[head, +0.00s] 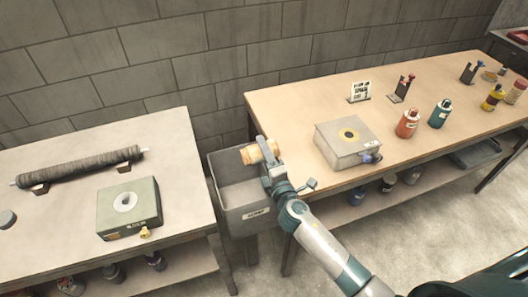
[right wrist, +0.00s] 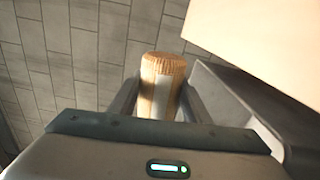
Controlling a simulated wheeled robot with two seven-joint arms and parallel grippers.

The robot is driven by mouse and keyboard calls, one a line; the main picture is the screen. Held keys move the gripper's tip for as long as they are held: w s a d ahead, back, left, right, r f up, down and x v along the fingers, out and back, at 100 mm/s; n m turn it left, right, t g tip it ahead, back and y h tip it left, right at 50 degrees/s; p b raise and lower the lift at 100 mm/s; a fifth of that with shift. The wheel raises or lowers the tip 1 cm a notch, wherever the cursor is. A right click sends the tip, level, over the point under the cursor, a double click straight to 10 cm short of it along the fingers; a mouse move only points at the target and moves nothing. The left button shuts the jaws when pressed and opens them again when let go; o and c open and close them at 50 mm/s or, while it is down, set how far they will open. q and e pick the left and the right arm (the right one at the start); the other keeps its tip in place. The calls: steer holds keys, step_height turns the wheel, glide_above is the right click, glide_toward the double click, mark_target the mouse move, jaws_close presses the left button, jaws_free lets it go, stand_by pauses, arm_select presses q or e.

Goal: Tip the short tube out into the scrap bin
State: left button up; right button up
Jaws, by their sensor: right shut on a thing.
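The short tube (head: 260,152) is tan with a paler band and lies about on its side above the grey scrap bin (head: 238,222). My right gripper (head: 268,163) is shut on it. In the right wrist view the tube (right wrist: 163,75) sits between the two fingers of my right gripper (right wrist: 160,100), and its ribbed end shows at the top. My left gripper is not in view.
The right table (head: 300,90) holds a grey box (head: 348,143), several bottles and small stands. The left table (head: 70,180) holds a long dark mesh roll (head: 80,167) on supports and a green-grey box (head: 129,208). Both table edges flank the bin closely.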

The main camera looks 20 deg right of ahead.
mark_target(254, 148)
steer(key=shift+a+r+m, duration=0.1)
steer(key=shift+m, duration=0.5)
steer(key=shift+a+r+m, duration=0.1)
steer(key=shift+r+m, duration=0.1)
steer(key=shift+m, duration=0.9)
steer(key=m, duration=0.3)
steer(key=shift+a+r+b, duration=0.3)
steer(key=shift+r+b, duration=0.05)
steer(key=shift+r, duration=0.05)
steer(key=shift+a+r+m, duration=0.25)
steer(key=shift+a+m, duration=0.05)
steer(key=shift+m, duration=0.6)
steer(key=m, duration=0.1)
steer(key=a+r+m, duration=0.1)
steer(key=shift+m+p, duration=0.3)
steer(key=shift+m, duration=0.1)
steer(key=shift+s+a+r+m, duration=0.1)
steer(key=shift+a+r+m, duration=0.15)
steer(key=shift+m, duration=0.45)
steer(key=shift+a+m, duration=0.1)
steer(key=shift+m, duration=0.2)
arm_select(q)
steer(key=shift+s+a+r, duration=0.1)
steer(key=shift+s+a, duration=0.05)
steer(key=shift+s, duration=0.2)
arm_select(e)
steer(key=shift+a+r, duration=0.1)
